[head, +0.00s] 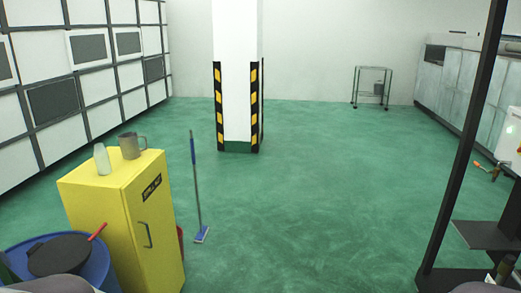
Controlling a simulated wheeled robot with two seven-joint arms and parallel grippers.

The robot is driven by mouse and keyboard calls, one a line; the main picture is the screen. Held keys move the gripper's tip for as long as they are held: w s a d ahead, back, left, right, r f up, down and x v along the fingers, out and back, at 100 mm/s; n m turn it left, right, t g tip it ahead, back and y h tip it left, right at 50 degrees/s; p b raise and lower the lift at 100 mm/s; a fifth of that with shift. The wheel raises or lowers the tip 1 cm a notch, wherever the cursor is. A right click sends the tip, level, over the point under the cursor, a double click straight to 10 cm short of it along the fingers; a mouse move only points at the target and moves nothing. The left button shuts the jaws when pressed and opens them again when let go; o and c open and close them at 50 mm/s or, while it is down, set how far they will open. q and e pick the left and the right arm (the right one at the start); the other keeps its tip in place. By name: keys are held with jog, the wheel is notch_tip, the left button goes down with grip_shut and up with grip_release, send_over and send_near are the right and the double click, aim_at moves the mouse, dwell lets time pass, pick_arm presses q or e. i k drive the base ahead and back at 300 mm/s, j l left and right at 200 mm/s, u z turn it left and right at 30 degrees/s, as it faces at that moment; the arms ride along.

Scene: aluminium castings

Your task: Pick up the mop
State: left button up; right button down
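The mop (196,185) stands nearly upright on the green floor, just right of the yellow cabinet. It has a thin grey-blue pole with a darker blue grip at the top and a flat blue head (202,235) on the floor. Its whole length shows, and nothing visible supports the pole. Neither of my grippers shows in the head view; only grey rounded parts, probably mine, show at the bottom left and bottom right edges.
The yellow cabinet (163,235) carries a mug (132,145) and a pale bottle (101,159). A blue drum (92,262) stands at its left. A striped column (237,110) stands behind. A dark rack (462,150) is at right. The middle floor is clear.

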aim_at(201, 236)
jog(key=i+l, duration=0.15)
jog(key=i, duration=1.05)
jog(key=i+l, duration=0.1)
jog(key=i, duration=1.1)
jog(key=i+u, duration=0.15)
jog(key=i, duration=0.95)
jog(key=i+l+u, duration=0.15)
jog(key=i, duration=0.95)
jog(key=i+j+u, duration=0.2)
jog(key=i+u, duration=0.25)
jog(key=i, duration=0.2)
jog(key=i+u, duration=0.4)
jog(key=i, duration=0.2)
